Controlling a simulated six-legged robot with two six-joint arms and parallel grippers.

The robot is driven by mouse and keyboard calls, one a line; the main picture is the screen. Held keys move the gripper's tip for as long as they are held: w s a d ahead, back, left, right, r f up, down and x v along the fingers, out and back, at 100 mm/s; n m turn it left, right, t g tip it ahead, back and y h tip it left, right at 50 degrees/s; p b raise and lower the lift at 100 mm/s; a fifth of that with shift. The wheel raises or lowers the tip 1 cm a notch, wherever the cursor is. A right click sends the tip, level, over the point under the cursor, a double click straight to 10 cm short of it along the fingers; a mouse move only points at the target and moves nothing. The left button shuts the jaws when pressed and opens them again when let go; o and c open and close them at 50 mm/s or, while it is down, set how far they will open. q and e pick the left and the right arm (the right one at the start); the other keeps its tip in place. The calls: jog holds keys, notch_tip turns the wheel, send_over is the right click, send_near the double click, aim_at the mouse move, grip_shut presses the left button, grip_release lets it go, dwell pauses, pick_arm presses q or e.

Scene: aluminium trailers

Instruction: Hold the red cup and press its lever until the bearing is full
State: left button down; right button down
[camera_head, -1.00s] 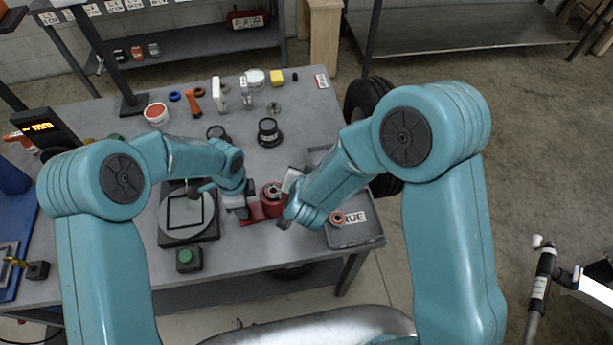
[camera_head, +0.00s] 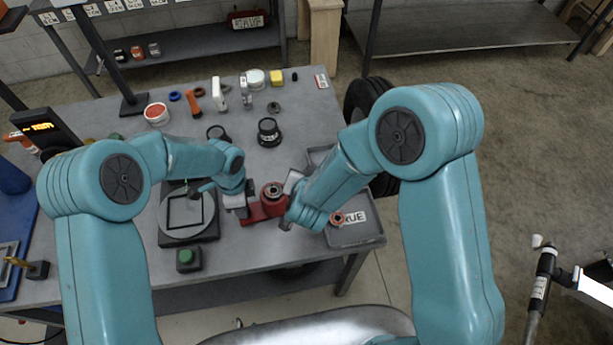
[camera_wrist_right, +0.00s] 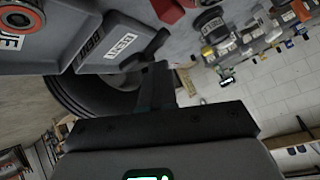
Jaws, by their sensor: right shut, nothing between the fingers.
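The red cup (camera_head: 272,190) is near the front edge of the table, with a dark ring showing in its top. A red arm of it reaches left to my left gripper (camera_head: 245,210), which appears shut on that part; its fingertips are mostly hidden. My right gripper (camera_head: 286,222) is shut and empty just right of the cup, close to it; I cannot tell if they touch. In the right wrist view the shut fingers (camera_wrist_right: 158,86) show with nothing between them, and a red part is at the top edge. An orange-rimmed bearing (camera_head: 337,217) lies in the grey tray (camera_head: 362,236).
A round plate (camera_head: 187,212) on a dark base and a green button box (camera_head: 187,259) stand left of the cup. A black round pot (camera_head: 268,132) and several small parts sit farther back. A lit display (camera_head: 42,128) stands at the left.

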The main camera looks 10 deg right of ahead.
jog(key=shift+s+d+f, duration=0.1)
jog(key=shift+d+f, duration=0.1)
jog(key=shift+f, duration=0.3)
dwell(0.6)
jog(key=shift+a+r, duration=0.25)
jog(key=shift+r, duration=0.5)
jog(key=shift+a+r, duration=0.2)
jog(key=shift+r, duration=0.5)
jog(key=shift+a+r, duration=0.25)
jog(key=shift+r, duration=0.55)
jog(key=shift+a+r, duration=0.25)
jog(key=shift+r, duration=0.55)
jog(key=shift+a+r, duration=0.25)
jog(key=shift+r, duration=0.55)
jog(key=shift+r, duration=0.1)
dwell(0.4)
jog(key=r, duration=0.1)
jog(key=a+r, duration=0.1)
jog(key=r, duration=0.1)
jog(key=shift+s+r, duration=0.1)
jog(key=shift+r, duration=0.15)
